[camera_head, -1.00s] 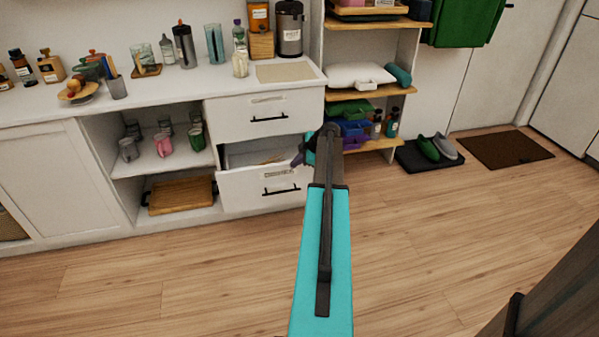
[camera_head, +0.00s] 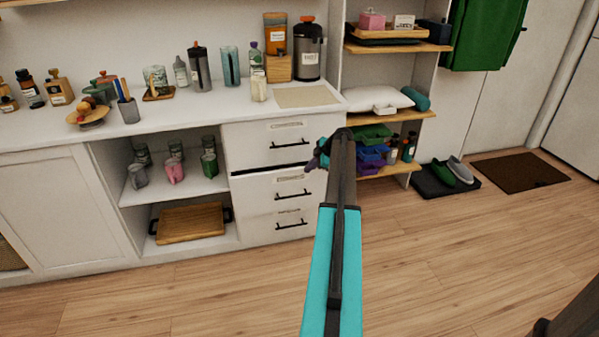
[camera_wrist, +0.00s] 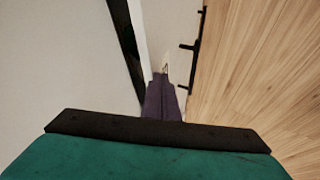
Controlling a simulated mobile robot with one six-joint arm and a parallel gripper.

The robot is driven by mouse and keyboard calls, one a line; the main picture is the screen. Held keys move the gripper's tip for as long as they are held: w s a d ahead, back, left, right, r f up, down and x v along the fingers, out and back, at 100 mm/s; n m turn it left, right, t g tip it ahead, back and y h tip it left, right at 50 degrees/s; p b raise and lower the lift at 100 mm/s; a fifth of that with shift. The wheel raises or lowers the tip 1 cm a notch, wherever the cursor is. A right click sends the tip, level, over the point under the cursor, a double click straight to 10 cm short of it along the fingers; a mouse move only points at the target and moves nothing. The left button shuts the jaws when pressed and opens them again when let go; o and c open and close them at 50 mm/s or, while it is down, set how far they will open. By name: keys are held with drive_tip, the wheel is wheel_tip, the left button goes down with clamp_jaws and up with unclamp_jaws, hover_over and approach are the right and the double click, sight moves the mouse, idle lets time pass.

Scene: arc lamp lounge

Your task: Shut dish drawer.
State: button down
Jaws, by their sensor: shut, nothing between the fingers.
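The drawer (camera_head: 255,192) is the middle one of a white stack, with a black bar handle and a label too small to read. Its front stands nearly flush with the fronts above and below, and a thin dark gap shows along its top edge. My gripper (camera_head: 320,158) is shut and empty at the drawer's upper right corner. In the wrist view its purple fingers (camera_wrist: 161,92) point at the white drawer edge beside a dark strip. I cannot tell whether the fingertips touch the drawer.
A top drawer (camera_head: 245,140) and a bottom drawer (camera_head: 258,229) look shut. Left of them are open shelves with cups and a wooden board (camera_head: 190,222). The counter (camera_head: 215,104) above holds bottles and jars. An open shelf unit (camera_head: 395,168) stands right. The floor (camera_head: 220,290) in front is clear.

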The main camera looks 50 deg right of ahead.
drive_tip(key=shift+w+d, duration=0.15)
drive_tip(key=shift+w, duration=0.2)
drive_tip(key=shift+w+a, duration=0.2)
drive_tip(key=shift+w, duration=0.05)
drive_tip(key=shift+a, duration=0.1)
drive_tip(key=s+a+r, duration=0.1)
drive_tip(key=s+r, duration=0.7)
drive_tip(key=s, duration=0.1)
drive_tip(key=shift+s+a, duration=0.25)
drive_tip(key=shift+a, duration=0.15)
